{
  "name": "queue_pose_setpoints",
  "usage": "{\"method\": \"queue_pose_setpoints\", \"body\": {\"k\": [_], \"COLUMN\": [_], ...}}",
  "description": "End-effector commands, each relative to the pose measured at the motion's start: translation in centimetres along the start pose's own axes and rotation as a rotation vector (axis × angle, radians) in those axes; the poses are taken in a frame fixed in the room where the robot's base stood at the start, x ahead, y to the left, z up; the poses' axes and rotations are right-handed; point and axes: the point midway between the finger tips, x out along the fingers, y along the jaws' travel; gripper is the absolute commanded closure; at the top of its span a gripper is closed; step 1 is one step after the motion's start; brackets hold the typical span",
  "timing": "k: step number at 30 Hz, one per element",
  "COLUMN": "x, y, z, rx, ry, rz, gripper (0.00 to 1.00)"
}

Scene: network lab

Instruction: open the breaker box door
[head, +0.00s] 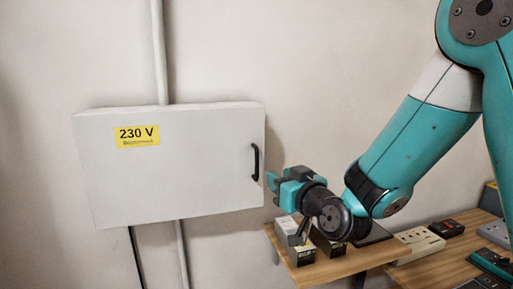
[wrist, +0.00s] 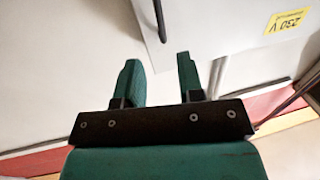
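The breaker box door (head: 190,175) is a pale grey panel with a yellow 230 V label (head: 137,135). It looks closed on the wall at the left of the head view. Its black bar handle (head: 255,162) is upright near the right edge. My gripper (head: 270,181) is just to the right of and a little below the handle, apart from it in the picture. In the wrist view my gripper (wrist: 157,70) has its two green fingers spread with nothing between them. The handle (wrist: 160,20) shows ahead of the fingertips there, and the door (wrist: 222,30) lies to the right.
A wooden shelf (head: 345,266) stands below and right of the box, under my gripper, with small boxes (head: 293,240) on it. A power strip (head: 418,243) and other devices are farther right. A conduit (head: 160,50) runs up the wall. The wall space before the door looks clear.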

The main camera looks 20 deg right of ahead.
Motion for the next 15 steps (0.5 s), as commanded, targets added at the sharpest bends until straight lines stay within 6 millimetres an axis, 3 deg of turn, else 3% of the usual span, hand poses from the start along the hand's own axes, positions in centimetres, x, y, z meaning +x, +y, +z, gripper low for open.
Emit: {"method": "queue_pose_setpoints", "body": {"k": [9,15], "x": [6.9,10.1], "y": [-0.1,-0.1], "z": [-0.6,-0.3], "rx": [-0.001,-0.001], "ry": [-0.001,-0.001], "rz": [-0.003,-0.003], "gripper": [0.65,0.65]}}
